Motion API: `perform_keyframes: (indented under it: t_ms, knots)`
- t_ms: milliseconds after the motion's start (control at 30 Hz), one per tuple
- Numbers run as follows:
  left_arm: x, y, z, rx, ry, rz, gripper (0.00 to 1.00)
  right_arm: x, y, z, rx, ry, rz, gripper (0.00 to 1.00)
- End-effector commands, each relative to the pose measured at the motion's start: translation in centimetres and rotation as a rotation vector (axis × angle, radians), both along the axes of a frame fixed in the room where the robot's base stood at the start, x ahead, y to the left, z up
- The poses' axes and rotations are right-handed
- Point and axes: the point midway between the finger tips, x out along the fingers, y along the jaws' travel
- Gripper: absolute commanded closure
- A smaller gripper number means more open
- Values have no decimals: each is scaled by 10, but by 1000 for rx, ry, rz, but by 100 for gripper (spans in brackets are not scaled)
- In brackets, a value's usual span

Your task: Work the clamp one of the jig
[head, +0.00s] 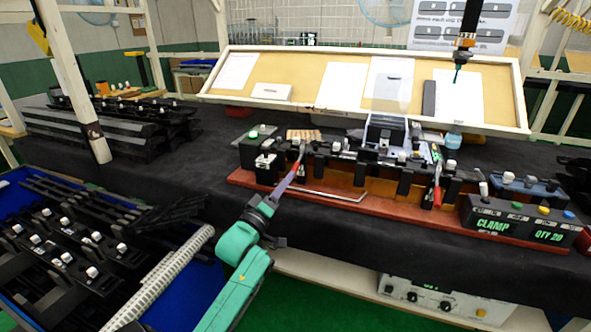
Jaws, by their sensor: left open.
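The jig stands along the bench on a red-brown base (390,206), with a row of dark fixtures carrying white parts. A red-handled clamp (299,157) is at its left end. Another red-handled clamp (437,192) is further right. I cannot tell from markings which is clamp one. My left gripper (283,185) is at the end of the teal arm, open, right by the lower end of the left clamp's handle. Whether its fingers touch the handle is too small to tell. My right gripper is not in view.
A black control box (513,222) marked CLAMP QTY 20 stands at the jig's right end. A tilted board (300,72) with papers stands behind. A blue bin (195,292) of black parts is at lower left. A tool (465,40) hangs at upper right.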

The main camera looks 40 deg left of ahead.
Motion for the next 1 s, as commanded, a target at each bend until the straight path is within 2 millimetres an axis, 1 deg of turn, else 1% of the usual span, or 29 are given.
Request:
perform_keyframes:
  t_ms: [33,100,200,333,533,567,600,667,700,1000]
  knots:
    - [13,2,6,0,-3,0,49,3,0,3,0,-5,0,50]
    - [27,5,10,1,-3,1,49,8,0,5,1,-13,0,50]
    - [43,8,11,0,-1,-1,49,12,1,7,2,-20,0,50]
    - [51,9,12,1,1,-1,49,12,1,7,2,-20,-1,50]
    - [51,9,12,1,2,0,49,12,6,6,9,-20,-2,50]
    - [51,9,12,1,2,0,57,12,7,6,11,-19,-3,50]
    - [51,9,12,1,2,0,72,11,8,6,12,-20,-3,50]
    - [51,9,12,1,2,0,95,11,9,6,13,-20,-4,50]
    - [51,9,12,1,2,0,100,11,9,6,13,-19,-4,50]
    - [51,9,11,0,1,0,100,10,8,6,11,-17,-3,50]
